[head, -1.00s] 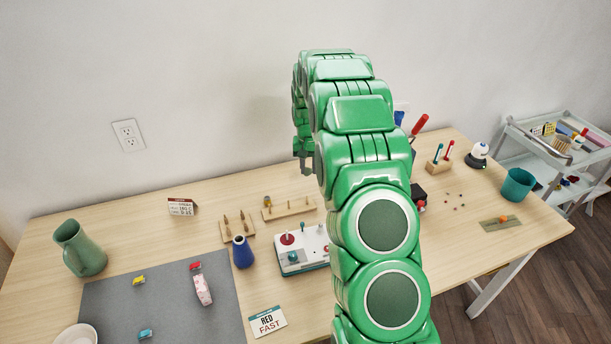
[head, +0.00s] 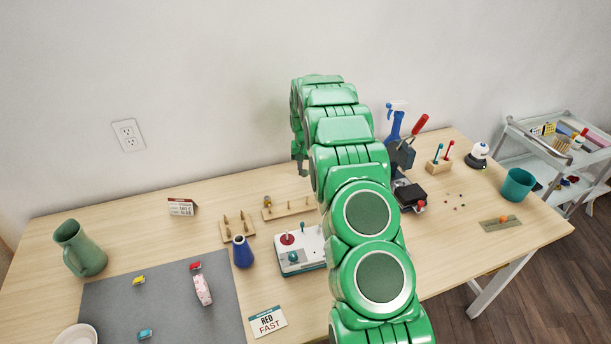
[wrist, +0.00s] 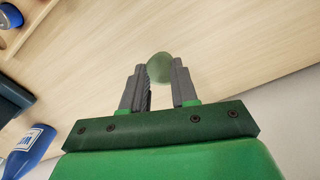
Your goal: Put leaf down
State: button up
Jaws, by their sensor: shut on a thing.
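My gripper (wrist: 160,85) is shut on a small, rounded, dull green thing (wrist: 160,67) that shows between the fingertips in the wrist view. I cannot tell whether this is the leaf. In the head view my gripper (head: 302,167) hangs near the back edge of the table, close to the wall, with its fingers downward. The held thing cannot be made out there. The wooden tabletop (head: 452,262) lies flat, and its right end reaches out over a white leg. I see no separate hinged leaf on it. Bare wood lies beyond the fingertips in the wrist view.
A blue spray bottle (head: 394,125) and a black device (head: 409,193) stand right of my arm. A peg board (head: 290,211), a blue vase (head: 242,252) and a joystick box (head: 302,262) stand in front of my gripper. A teal cup (head: 517,184) stands at right.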

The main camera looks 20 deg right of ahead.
aim_at(306, 171)
jog(key=shift+w+f, duration=0.1)
jog(key=shift+f, duration=1.7)
jog(key=o, duration=1)
jog(key=shift+f, duration=0.1)
jog(key=shift+c, duration=0.2)
